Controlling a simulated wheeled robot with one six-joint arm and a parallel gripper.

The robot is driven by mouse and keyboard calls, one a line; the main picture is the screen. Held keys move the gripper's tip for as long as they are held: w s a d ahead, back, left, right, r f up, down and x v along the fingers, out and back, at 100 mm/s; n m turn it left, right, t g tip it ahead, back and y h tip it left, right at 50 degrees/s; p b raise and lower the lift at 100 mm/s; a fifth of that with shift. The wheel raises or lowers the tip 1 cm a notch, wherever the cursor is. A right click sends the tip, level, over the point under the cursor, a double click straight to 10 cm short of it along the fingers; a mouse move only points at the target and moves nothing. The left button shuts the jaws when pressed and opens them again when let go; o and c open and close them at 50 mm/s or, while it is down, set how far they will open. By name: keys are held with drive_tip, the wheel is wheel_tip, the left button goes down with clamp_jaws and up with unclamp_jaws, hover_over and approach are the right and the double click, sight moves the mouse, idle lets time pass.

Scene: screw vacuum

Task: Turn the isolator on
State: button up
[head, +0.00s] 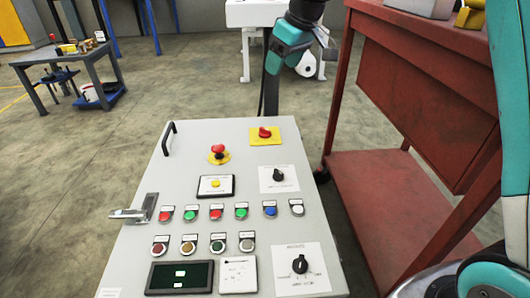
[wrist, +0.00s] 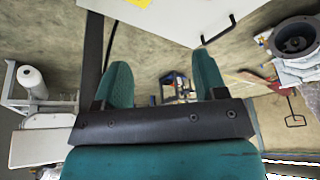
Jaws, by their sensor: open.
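A sloping light-grey control panel (head: 190,190) fills the lower middle of the head view. Near its far edge is a red rotary-looking handle (head: 264,133) on a yellow plate. Two black rotary knobs, an upper one (head: 278,175) and a lower one (head: 300,264), sit on white labels whose print I cannot read surely. My gripper (wrist: 162,80) is open and empty, its teal fingers wide apart. In the head view its teal end (head: 290,42) hangs beyond the panel's far edge, apart from all controls. The wrist view shows a panel edge (wrist: 180,18) and a bit of yellow plate (wrist: 140,3).
A red mushroom button (head: 218,151), several coloured push buttons and a dark display (head: 180,277) share the panel. A metal lever (head: 135,212) and black handle (head: 169,138) stand out at its left. A red cart (head: 420,200) stands close at the right.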

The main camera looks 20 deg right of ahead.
drive_tip(key=b, duration=0.5)
approach(265, 129)
drive_tip(key=b+x, duration=0.9)
drive_tip(key=shift+w+f, duration=0.15)
drive_tip(key=shift+f, duration=0.05)
drive_tip(key=shift+c, duration=0.4)
